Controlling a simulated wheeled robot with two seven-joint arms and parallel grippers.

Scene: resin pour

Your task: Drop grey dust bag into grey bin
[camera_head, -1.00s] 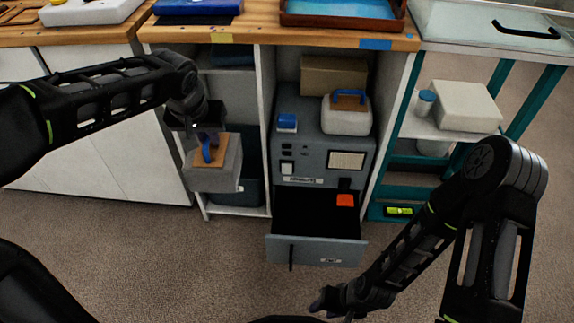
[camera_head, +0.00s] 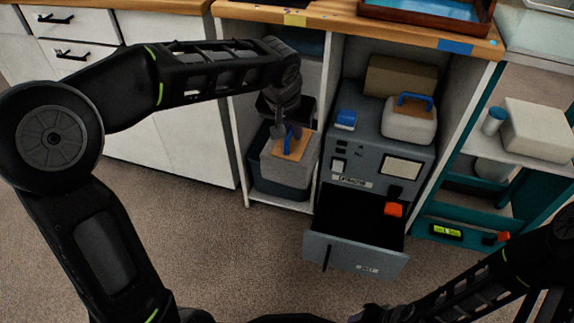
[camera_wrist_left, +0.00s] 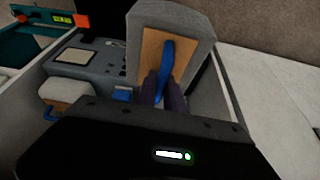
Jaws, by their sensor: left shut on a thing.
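The grey dust bag (camera_head: 284,166) has a tan top plate and a blue handle. My left gripper (camera_head: 290,134) is shut on the blue handle and holds the bag upright in the shelf bay. The bag also shows in the left wrist view (camera_wrist_left: 193,22), with the gripper fingers (camera_wrist_left: 163,92) at its handle. The dark grey bin (camera_head: 268,185) stands on the low shelf, behind and partly below the bag. The bag hides much of the bin's opening, and I cannot tell whether they touch. My right gripper (camera_head: 370,314) is at the bottom edge, mostly cut off.
A grey machine (camera_head: 340,150) stands right of the bay, its drawer (camera_head: 355,255) pulled open with an orange piece (camera_head: 393,209) at it. A white container with a blue handle (camera_head: 408,125) sits on top. A white divider (camera_head: 323,120) separates bay and machine.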

